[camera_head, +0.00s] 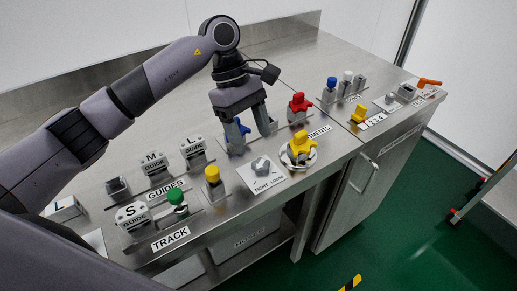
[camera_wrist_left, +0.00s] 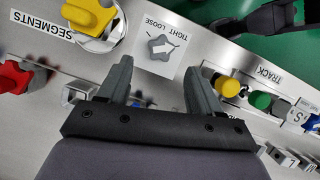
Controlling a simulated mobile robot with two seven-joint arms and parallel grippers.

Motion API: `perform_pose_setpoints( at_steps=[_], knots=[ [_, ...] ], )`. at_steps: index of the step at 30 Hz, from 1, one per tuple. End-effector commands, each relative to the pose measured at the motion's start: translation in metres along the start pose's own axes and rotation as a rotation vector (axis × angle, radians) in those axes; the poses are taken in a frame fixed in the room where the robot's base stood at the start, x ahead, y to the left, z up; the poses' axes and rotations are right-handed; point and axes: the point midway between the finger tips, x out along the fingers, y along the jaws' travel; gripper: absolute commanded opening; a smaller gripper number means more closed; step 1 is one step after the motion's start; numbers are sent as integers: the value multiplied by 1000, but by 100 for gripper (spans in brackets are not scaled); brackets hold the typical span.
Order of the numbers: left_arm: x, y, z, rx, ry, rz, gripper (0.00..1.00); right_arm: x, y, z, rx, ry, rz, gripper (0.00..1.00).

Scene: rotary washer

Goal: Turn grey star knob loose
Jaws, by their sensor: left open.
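The grey star knob (camera_head: 261,165) sits on a white plate marked TIGHT LOOSE near the front edge of the steel bench. In the left wrist view the knob (camera_wrist_left: 160,46) shows just past the fingertips, with an arrow line across its plate. My left gripper (camera_head: 252,143) is open and empty, pointing down behind the knob and apart from it. In the left wrist view its two fingers (camera_wrist_left: 158,66) are spread wide, with the knob ahead between their lines. My right gripper is not seen.
A yellow knob (camera_head: 301,145) on a round base stands right of the star knob. A yellow-topped part (camera_head: 213,175) and a green one (camera_head: 176,197) stand left. A red knob (camera_head: 299,104) and a blue one (camera_head: 238,128) are behind, close to the gripper. The bench's back is clear.

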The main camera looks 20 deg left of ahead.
Motion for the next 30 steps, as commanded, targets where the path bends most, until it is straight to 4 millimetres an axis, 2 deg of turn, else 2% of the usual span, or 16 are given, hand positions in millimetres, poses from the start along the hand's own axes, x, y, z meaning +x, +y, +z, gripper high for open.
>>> perform_pose_setpoints(
  at_steps=[6,10,15,21,22,27,30],
  knots=[
    [35,-1,2,1,-6,-3,65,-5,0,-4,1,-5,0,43],
    [51,0,2,0,-6,-2,65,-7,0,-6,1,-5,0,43],
    [60,0,2,-1,-5,1,65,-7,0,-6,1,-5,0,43],
    [60,0,2,0,-5,1,65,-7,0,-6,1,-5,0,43],
    [60,0,2,0,-5,1,61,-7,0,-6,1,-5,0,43],
    [60,0,2,0,-5,1,8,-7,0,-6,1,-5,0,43],
    [60,0,2,-1,-6,1,8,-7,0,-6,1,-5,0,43]
  ],
)
